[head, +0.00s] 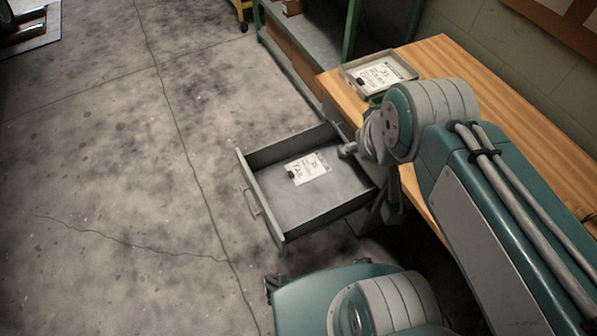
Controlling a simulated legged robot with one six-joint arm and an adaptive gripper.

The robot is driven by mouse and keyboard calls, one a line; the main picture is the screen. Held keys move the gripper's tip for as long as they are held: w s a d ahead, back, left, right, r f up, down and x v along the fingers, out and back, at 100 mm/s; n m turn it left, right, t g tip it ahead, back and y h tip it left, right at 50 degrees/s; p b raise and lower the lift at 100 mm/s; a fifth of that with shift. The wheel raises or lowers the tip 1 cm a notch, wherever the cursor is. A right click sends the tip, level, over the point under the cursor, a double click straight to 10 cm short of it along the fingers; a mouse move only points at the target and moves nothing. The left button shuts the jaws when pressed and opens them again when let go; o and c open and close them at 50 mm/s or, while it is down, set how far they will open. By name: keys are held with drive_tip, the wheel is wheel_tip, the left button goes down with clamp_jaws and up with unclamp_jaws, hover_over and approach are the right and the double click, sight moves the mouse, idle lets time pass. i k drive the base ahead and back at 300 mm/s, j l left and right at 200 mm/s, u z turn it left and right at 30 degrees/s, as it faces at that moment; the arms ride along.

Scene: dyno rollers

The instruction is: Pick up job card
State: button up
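A white job card (307,168) with dark print and a small black clip lies flat in an open grey drawer (262,203). Another white card (381,74) with a black clip lies in a shallow tray (348,80) on the wooden bench. I cannot tell which card the task means. My gripper (348,151) is at the drawer's right side, to the right of the card there and apart from it. My own wrist and arm partly hide it, and its fingers are too small to read.
The wooden workbench (440,58) runs along the right, partly behind my arm. A green-framed shelf (312,50) stands behind the drawer. The drawer sticks out over open concrete floor (110,170), which is clear on the left.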

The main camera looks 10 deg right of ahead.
sight(304, 169)
drive_tip(key=j+z, duration=0.5)
drive_tip(key=j, duration=0.5)
drive_tip(key=j+z, duration=0.4)
drive_tip(key=j, duration=0.25)
drive_tip(key=j+z, duration=0.4)
drive_tip(key=j, duration=0.3)
drive_tip(key=i+j+z, duration=0.5)
drive_tip(key=j, duration=0.25)
drive_tip(key=k+l, duration=0.05)
drive_tip(key=k, duration=0.05)
